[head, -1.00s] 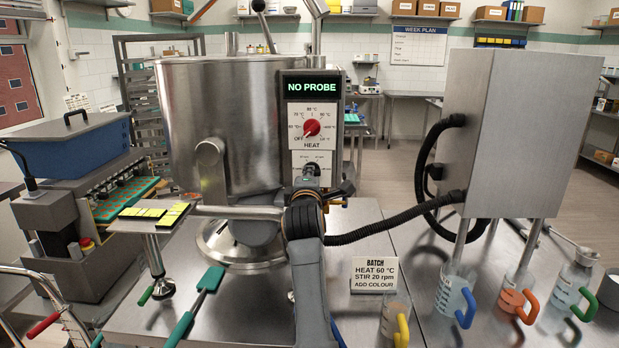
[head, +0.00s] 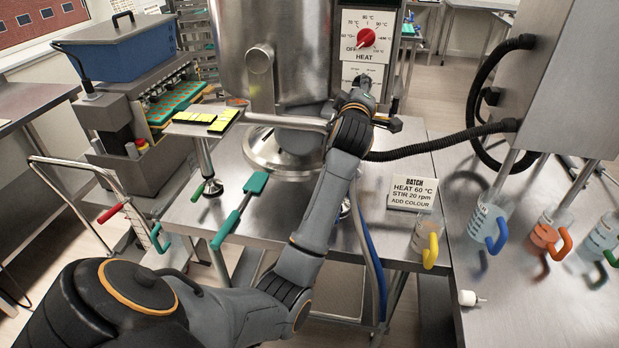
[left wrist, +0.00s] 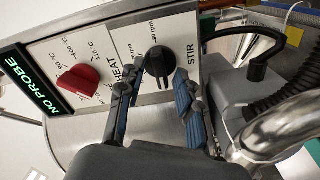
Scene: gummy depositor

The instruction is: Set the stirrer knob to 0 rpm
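The black stirrer knob (left wrist: 159,62) sits on the white STIR panel (left wrist: 187,28) in the left wrist view. My left gripper (left wrist: 158,85) is open, with one finger on each side of the knob's near end. I cannot tell whether the fingers touch it, and the knob's exact setting is not readable. In the head view my left gripper (head: 357,92) is at the STIR panel (head: 352,70), below the HEAT panel, and mostly hides the knob. My right gripper is not in view.
The red HEAT knob (head: 366,38) is just above, and it also shows in the left wrist view (left wrist: 78,80). A steel kettle (head: 285,60) stands left of the panel. A black hose (head: 440,143) runs right. The batch card (head: 413,193) and a yellow-handled jug (head: 427,240) stand on the table.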

